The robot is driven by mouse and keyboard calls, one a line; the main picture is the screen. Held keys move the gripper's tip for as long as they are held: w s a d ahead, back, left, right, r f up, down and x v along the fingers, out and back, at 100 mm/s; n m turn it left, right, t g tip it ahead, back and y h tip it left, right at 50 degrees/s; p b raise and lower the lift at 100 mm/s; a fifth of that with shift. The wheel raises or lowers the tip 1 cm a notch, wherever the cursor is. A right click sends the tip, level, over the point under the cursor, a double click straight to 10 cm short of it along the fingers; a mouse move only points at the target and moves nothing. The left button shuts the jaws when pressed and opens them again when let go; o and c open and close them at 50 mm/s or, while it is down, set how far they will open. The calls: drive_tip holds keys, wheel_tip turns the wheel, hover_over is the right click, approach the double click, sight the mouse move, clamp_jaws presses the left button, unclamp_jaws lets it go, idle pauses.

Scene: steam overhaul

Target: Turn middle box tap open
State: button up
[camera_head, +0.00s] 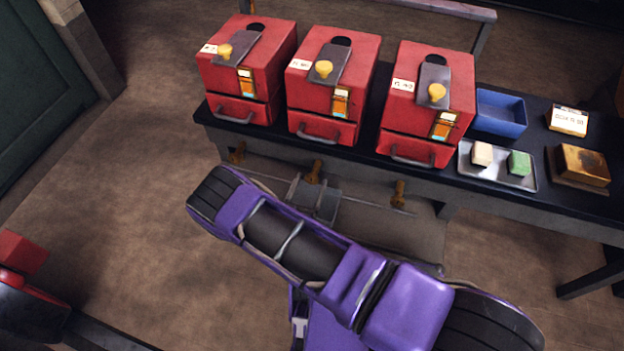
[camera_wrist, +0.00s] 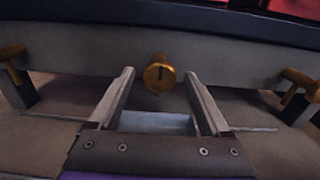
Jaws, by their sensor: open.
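The middle red box (camera_head: 333,82) stands on the dark bench between two like boxes. Below it, at the bench's front, is the middle tap (camera_head: 315,171), a small brass piece. In the head view my purple arm hides part of the area below the bench.
A left tap (camera_head: 238,153) and a right tap (camera_head: 399,193) flank the middle one. A blue bin (camera_head: 500,113), a metal tray (camera_head: 497,168) with two small blocks, and a brown box (camera_head: 582,165) stand on the bench's right.

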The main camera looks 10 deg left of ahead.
drive_tip(key=shift+w+d, duration=0.15)
drive_tip(key=shift+w, duration=0.9)
clamp_jaws()
